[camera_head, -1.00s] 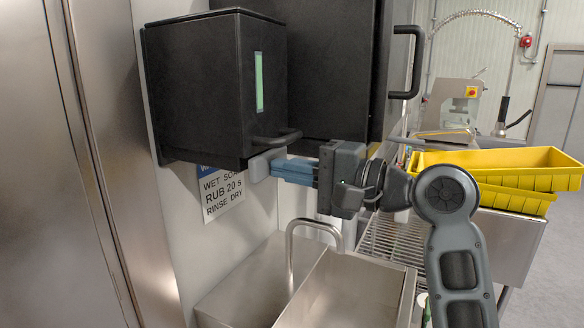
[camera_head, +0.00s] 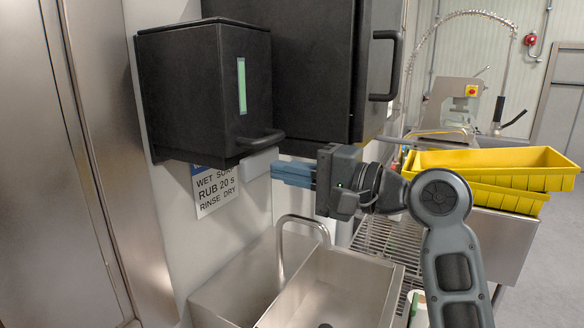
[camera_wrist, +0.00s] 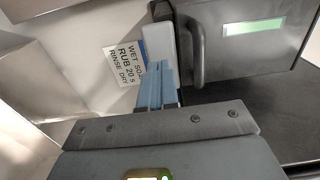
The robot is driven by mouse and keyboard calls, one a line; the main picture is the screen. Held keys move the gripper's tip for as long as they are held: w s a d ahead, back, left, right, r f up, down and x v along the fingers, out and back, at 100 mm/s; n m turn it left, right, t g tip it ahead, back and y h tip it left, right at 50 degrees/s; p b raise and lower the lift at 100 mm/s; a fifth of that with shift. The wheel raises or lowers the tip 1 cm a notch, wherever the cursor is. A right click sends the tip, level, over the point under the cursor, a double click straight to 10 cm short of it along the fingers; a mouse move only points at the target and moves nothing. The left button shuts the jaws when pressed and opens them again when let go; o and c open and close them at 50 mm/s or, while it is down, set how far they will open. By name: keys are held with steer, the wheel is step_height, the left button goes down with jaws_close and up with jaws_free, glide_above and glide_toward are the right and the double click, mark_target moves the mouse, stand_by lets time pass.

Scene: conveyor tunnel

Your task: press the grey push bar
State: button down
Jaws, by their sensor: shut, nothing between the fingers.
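The grey push bar (camera_head: 256,164) is a pale block under the front of the black dispenser (camera_head: 190,90), below its dark handle (camera_head: 260,139). It also shows in the wrist view as a pale upright block (camera_wrist: 160,44) beside the dark handle. My gripper (camera_head: 273,171) has blue fingers, shut and empty, pointing left with the tips right beside the bar's right end. In the wrist view the fingertips (camera_wrist: 157,68) overlap the bar's lower end. I cannot tell whether they touch it.
A larger black cabinet (camera_head: 318,70) hangs behind the dispenser. A metal sink (camera_head: 335,280) with a curved tap (camera_head: 283,245) lies below. A hand-washing sign (camera_head: 214,190) is on the wall. Yellow crates (camera_head: 490,170) stand right of my arm.

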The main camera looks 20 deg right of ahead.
steer(key=b+v, duration=0.1)
steer(key=v, duration=1)
steer(key=shift+f, duration=0.1)
steer(key=s+f+h, duration=0.5)
steer(key=f, duration=0.7)
steer(key=s+f+h, duration=0.4)
steer(key=s+f, duration=0.2)
steer(key=f, duration=0.5)
steer(key=s+a+f+n, duration=0.1)
steer(key=s+n, duration=0.4)
steer(key=s, duration=0.7)
steer(key=s+a+n+h, duration=0.1)
steer(key=s+a+n, duration=0.2)
steer(key=s, duration=0.9)
steer(key=n, duration=0.2)
steer(key=shift+f+n+h, duration=0.3)
steer(key=shift+f+n, duration=0.1)
